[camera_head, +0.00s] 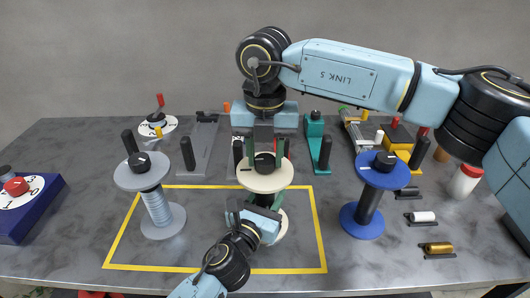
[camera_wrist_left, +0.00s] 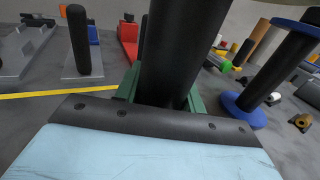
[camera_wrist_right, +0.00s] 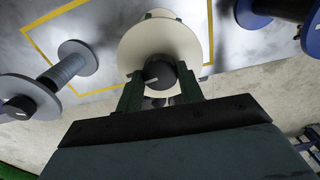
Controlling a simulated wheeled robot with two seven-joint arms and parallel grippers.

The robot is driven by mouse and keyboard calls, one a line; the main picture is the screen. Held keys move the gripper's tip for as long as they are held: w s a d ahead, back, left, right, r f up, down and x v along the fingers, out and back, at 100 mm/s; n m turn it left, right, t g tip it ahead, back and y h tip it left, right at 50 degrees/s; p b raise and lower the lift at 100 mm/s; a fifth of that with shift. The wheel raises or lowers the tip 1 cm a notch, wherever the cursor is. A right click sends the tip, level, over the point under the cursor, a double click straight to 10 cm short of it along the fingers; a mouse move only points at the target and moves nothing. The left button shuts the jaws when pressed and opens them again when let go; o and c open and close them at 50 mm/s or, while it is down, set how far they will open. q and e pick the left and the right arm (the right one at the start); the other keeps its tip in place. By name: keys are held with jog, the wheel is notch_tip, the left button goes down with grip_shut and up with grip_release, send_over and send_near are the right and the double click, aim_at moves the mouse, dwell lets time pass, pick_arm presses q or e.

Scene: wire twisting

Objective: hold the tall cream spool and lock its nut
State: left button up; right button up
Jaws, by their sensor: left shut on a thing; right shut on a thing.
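The tall cream spool (camera_head: 245,180) stands upright inside the yellow-outlined area, with a cream top flange and a lower flange partly hidden by my left gripper. Its black nut (camera_head: 264,160) sits on top; the right wrist view shows the nut (camera_wrist_right: 158,74) with a white mark. My right gripper (camera_head: 264,150) comes from above, its green fingers on either side of the nut and shut on it. My left gripper (camera_head: 263,200) reaches in from the front below the top flange, shut on the spool's dark core (camera_wrist_left: 172,50). The core hides part of the left fingers.
A grey spool (camera_head: 158,205) stands to the left and a blue spool (camera_head: 368,205) to the right. Behind are grey (camera_head: 200,145) and teal (camera_head: 316,140) fixtures. A blue box (camera_head: 30,215) with a red knob is at far left. Small wire rolls (camera_head: 437,247) lie at the right.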

aim_at(265, 159)
pick_arm(q)
jog(key=shift+f, duration=0.1)
pick_arm(e)
jog(key=shift+m, duration=0.4)
jog(key=o, duration=1)
jog(key=shift+r, duration=0.15)
notch_tip(265, 159, up, 12)
pick_arm(q)
jog(key=o, duration=1.3)
jog(key=shift+c, duration=0.2)
jog(key=shift+s, duration=0.1)
